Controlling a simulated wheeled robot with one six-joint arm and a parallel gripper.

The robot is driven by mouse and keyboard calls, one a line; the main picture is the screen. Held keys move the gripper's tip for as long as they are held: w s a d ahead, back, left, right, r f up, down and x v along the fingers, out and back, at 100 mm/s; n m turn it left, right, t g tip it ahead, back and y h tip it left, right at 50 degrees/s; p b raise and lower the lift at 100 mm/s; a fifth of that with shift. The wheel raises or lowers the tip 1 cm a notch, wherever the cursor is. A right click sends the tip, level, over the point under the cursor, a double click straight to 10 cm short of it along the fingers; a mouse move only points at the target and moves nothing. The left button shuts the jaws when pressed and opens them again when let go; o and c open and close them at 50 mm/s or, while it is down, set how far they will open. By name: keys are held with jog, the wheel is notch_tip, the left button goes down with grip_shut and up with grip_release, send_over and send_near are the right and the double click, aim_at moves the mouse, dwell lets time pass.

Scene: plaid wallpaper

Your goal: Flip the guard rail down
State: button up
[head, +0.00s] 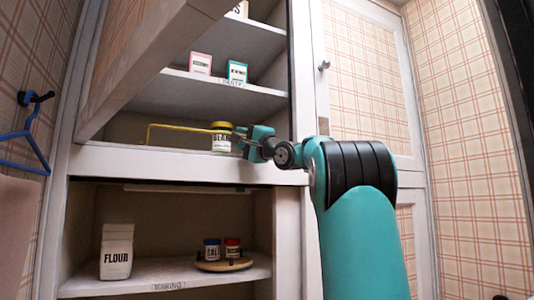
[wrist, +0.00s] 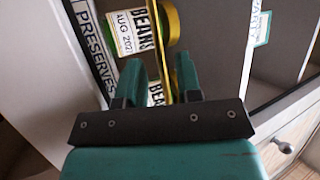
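The yellow guard rail (head: 180,127) runs across the front of the middle shelf, in front of the upper part of a beans jar (head: 221,142). Its left end bends down toward the shelf edge. My gripper (head: 242,138) is at the rail's right part, just right of the jar. In the wrist view, my gripper (wrist: 161,78) has its two teal fingers apart, one on each side of the rail (wrist: 172,22), with gaps visible. The beans jar (wrist: 127,30) is behind the rail. The rail's right end is hidden by my gripper in the head view.
A tilted cabinet door (head: 150,60) hangs at the upper left. Pink (head: 200,63) and teal (head: 237,71) boxes stand on the shelf above. A flour bag (head: 117,250) and a round tray (head: 224,266) with two jars are below. A blue hanger (head: 25,140) hangs left.

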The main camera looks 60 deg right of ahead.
jog(key=b+v, duration=0.4)
jog(key=v, duration=1)
jog(key=shift+o, duration=0.2)
